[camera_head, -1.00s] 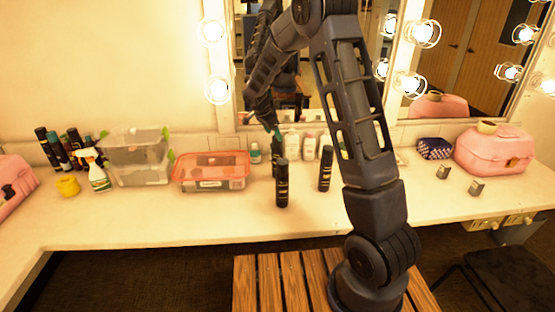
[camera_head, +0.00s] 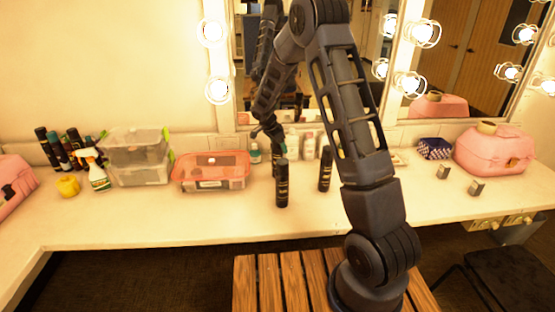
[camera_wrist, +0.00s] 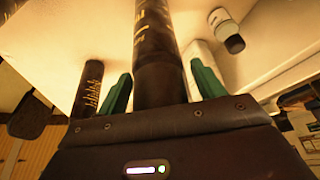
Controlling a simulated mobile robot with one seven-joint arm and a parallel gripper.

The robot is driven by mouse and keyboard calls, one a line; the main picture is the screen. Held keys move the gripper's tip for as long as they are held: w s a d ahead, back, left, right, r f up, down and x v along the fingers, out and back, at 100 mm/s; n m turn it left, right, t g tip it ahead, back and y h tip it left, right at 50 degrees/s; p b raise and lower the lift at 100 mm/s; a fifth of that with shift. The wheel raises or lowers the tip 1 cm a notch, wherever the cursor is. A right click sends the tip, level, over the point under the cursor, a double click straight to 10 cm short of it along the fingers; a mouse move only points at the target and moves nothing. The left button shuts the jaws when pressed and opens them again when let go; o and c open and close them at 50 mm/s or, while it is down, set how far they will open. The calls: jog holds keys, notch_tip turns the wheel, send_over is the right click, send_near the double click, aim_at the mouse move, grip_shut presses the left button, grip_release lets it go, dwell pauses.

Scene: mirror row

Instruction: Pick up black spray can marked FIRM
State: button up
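Two black spray cans with gold lettering stand upright on the counter in the head view, a front one (camera_head: 282,186) and one to its right (camera_head: 325,170). Another black can (camera_wrist: 88,88) is outside the left finger. I cannot read FIRM on any can.
White bottles (camera_head: 309,146) stand behind the cans by the mirror. The counter front (camera_head: 190,222) is clear. A slatted wooden seat (camera_head: 265,285) is below.

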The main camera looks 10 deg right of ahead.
jog(key=c, duration=1.4)
jog(key=shift+o, duration=0.2)
jog(key=shift+r, duration=0.15)
